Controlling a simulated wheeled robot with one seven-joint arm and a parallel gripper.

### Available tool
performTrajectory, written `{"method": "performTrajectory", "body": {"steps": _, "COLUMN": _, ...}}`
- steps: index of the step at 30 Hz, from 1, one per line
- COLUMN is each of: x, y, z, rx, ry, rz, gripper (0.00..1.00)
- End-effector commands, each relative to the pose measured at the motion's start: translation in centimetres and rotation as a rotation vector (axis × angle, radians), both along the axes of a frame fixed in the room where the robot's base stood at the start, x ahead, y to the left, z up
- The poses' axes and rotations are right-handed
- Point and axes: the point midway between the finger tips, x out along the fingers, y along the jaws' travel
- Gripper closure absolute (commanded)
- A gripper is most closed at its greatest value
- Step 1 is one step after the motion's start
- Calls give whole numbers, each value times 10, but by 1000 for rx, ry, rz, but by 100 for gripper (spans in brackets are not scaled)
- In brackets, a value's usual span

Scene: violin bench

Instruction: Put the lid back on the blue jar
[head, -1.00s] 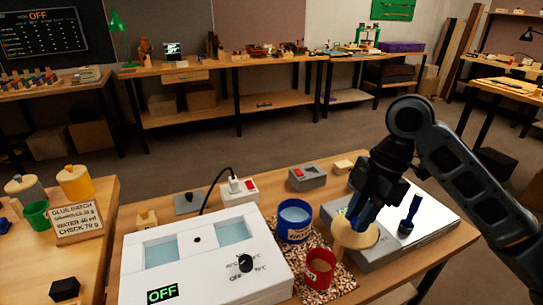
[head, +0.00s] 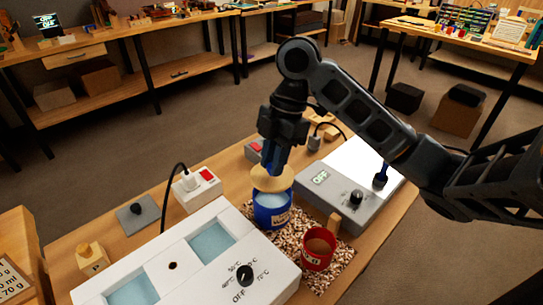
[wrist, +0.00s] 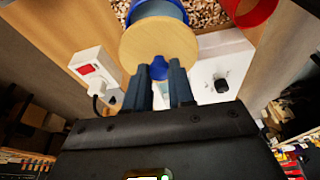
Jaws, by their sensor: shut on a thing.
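The blue jar (head: 272,212) stands on a speckled mat on the bench, with its label facing front. I cannot tell whether the lid touches the rim. My gripper (head: 271,165) points down from above and is shut on the lid's blue knob. In the wrist view, the lid (wrist: 160,45) shows with the knob (wrist: 159,70) between my fingers (wrist: 167,88), and part of the blue jar (wrist: 157,10) shows beyond its edge.
A red jar (head: 319,250) stands close on the right of the blue jar, on the speckled mat (head: 255,228). A white bath unit (head: 185,262) is in front left. A grey device (head: 345,205) with a dial is right. A power strip (head: 198,190) is behind left.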

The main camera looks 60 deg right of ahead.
Motion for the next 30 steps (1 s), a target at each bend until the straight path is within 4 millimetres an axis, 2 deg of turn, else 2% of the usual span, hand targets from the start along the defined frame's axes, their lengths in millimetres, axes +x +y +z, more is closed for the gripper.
{"method": "performTrajectory", "body": {"steps": 9, "x": 0, "y": 0, "z": -33, "rx": 1, "ry": 1, "rz": 0, "gripper": 100}}
{"method": "performTrajectory", "body": {"steps": 15, "x": 0, "y": 0, "z": -47, "rx": 0, "ry": 1, "rz": 0, "gripper": 100}}
{"method": "performTrajectory", "body": {"steps": 30, "x": 0, "y": 0, "z": -49, "rx": 0, "ry": 0, "rz": 1, "gripper": 100}}
